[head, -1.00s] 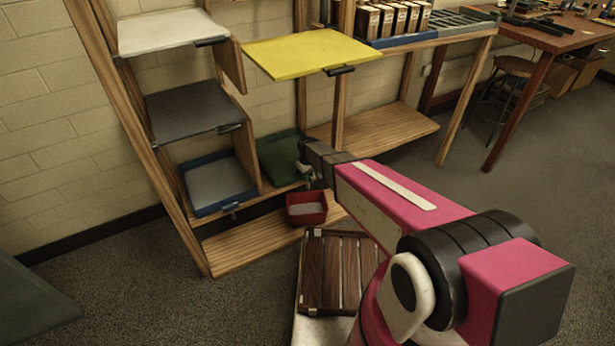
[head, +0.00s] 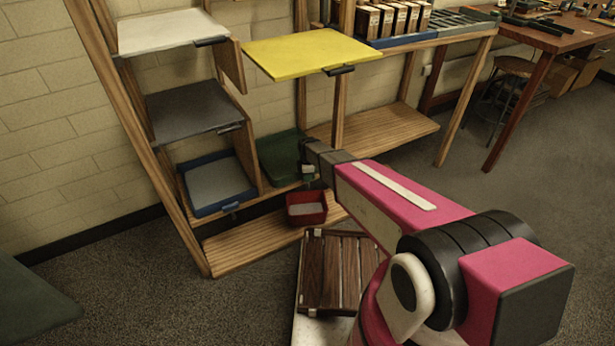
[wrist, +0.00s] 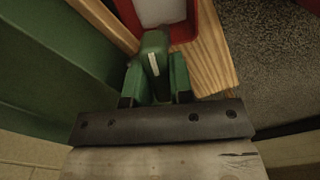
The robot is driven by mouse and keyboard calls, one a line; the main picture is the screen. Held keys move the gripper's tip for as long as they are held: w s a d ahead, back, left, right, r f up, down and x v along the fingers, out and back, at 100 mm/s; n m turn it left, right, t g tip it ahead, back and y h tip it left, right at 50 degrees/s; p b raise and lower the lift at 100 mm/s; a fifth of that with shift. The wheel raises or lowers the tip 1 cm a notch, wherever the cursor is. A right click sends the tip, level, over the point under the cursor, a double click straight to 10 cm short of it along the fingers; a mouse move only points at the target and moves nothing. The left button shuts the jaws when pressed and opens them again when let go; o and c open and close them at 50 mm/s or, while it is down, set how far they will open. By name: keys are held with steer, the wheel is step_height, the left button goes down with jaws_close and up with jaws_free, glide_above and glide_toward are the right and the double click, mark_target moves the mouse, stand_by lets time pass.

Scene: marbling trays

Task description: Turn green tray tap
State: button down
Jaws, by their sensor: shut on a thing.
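The green tray (head: 273,152) sits on the lower shelf to the right of the blue tray, partly hidden by my arm. Its green wall (wrist: 45,75) fills the left of the wrist view. The green tap handle (wrist: 152,45), with a white stripe, stands between the two fingers of my gripper (wrist: 155,80). My gripper is shut on this handle. In the head view my gripper (head: 308,173) is small at the tray's front right, and the tap is hard to make out there.
A red bin (head: 306,216) stands just below the tap on the low wooden board (head: 245,248). A blue tray (head: 200,210) is to the left. Yellow (head: 310,52), grey (head: 190,110) and white (head: 165,30) trays are above. A slatted wooden thing (head: 338,268) is below my arm.

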steer(key=shift+n, duration=2.3)
steer(key=c, duration=1)
jaws_free()
step_height(320, 180, up, 11)
steer(key=s+d+r+m, duration=0.5)
steer(key=s+d+m, duration=0.5)
steer(key=d+m, duration=0.2)
steer(key=s+d+r+m, duration=0.6)
steer(key=s+d+m, duration=0.4)
steer(key=d+m, duration=0.2)
steer(key=d, duration=0.2)
steer(key=shift+s+d, duration=0.25)
steer(key=shift+d, duration=0.05)
